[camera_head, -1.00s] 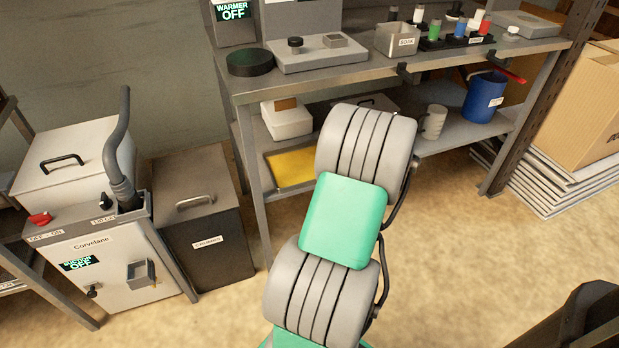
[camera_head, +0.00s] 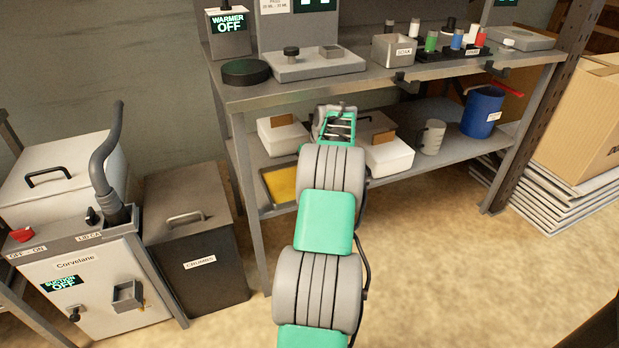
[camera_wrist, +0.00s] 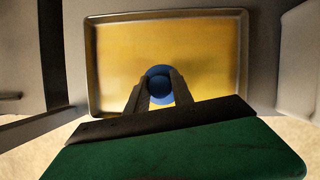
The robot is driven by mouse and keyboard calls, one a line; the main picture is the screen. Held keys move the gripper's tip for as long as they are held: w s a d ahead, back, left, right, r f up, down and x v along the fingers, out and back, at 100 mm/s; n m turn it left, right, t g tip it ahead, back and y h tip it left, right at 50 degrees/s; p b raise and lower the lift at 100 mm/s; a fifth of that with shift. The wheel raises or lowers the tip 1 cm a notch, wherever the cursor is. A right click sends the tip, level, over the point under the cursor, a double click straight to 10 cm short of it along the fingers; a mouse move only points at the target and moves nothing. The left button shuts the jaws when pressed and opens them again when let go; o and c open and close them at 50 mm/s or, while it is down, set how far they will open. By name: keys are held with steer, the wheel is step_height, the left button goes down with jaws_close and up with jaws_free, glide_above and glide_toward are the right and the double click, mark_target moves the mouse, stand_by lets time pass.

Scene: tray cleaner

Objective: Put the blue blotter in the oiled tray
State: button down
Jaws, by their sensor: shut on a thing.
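The oiled tray (camera_head: 281,183) lies on the lower shelf, a shallow metal tray with a yellow bottom. In the wrist view its rim (camera_wrist: 166,16) frames most of the picture. The blue blotter (camera_wrist: 158,84) shows as a round blue thing between my fingertips. My gripper (camera_wrist: 157,92) is shut on it, over the near middle part of the tray. I cannot tell whether the blotter touches the yellow bottom. In the head view my arm hides the fingers and the blotter.
White boxes with brown blocks (camera_head: 388,154) stand on the lower shelf beside my arm. A mug (camera_head: 430,137) and a blue bucket (camera_head: 482,112) stand further right. The upper worktop (camera_head: 390,78) overhangs this shelf. A dark CRUMBS bin (camera_head: 196,250) stands at the left.

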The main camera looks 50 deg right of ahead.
step_height(320, 180, down, 2)
steer(key=shift+f+b, duration=0.2)
steer(key=shift+b, duration=0.2)
steer(key=shift+r, duration=0.2)
steer(key=shift+p, duration=0.3)
steer(key=c, duration=1.1)
jaws_free()
steer(key=shift+f, duration=0.15)
